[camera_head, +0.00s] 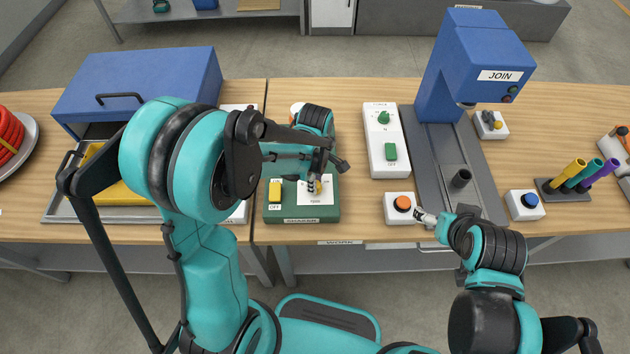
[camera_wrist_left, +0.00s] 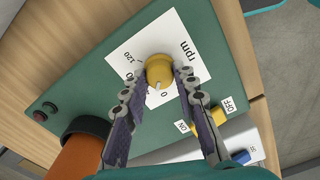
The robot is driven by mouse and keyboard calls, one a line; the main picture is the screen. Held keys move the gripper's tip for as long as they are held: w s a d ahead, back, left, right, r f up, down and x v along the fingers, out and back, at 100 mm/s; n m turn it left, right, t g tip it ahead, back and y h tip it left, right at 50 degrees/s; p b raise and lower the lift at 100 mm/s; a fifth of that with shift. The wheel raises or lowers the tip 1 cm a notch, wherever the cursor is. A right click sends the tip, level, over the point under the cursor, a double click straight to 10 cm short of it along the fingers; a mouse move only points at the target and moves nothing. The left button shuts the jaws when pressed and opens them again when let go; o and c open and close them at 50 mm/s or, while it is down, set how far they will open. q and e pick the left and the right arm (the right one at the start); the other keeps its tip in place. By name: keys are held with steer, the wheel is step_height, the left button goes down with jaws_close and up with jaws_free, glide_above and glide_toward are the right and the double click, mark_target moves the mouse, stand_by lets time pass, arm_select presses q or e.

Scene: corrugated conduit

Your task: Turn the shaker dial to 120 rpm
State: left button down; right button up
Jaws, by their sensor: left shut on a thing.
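The shaker is a green box (camera_head: 272,212) with a white dial card marked rpm, which also shows in the left wrist view (camera_wrist_left: 118,48). Its round yellow dial (camera_wrist_left: 159,70) has a pale pointer mark toward the 0; the 120 is at the card's other side. My left gripper (camera_wrist_left: 161,76) is shut on the dial, one finger on each side. In the head view, the left gripper (camera_head: 315,186) is over the card and largely covers the dial. My right gripper (camera_head: 423,216) is beside the orange button, apart from the shaker; its finger gap is too small to judge.
A yellow ON/OFF switch (camera_head: 275,190) sits on the shaker beside the card. An orange cylinder (camera_wrist_left: 78,155) stands close to the left gripper. An orange button box (camera_head: 399,208) and a blue press (camera_head: 436,85) are to the right. A blue-lidded case (camera_head: 150,80) is at left.

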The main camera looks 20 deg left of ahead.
arm_select(q)
steer(key=m, duration=0.4)
steer(key=shift+f+m+b, duration=0.1)
steer(key=shift+m+b, duration=0.2)
steer(key=m, duration=0.5)
steer(key=shift+b, duration=0.3)
steer(key=m, duration=0.9)
steer(key=shift+s+m+b, duration=0.1)
steer(key=shift+m+b, duration=0.2)
steer(key=shift+m, duration=0.1)
steer(key=c, duration=1.2)
jaws_free()
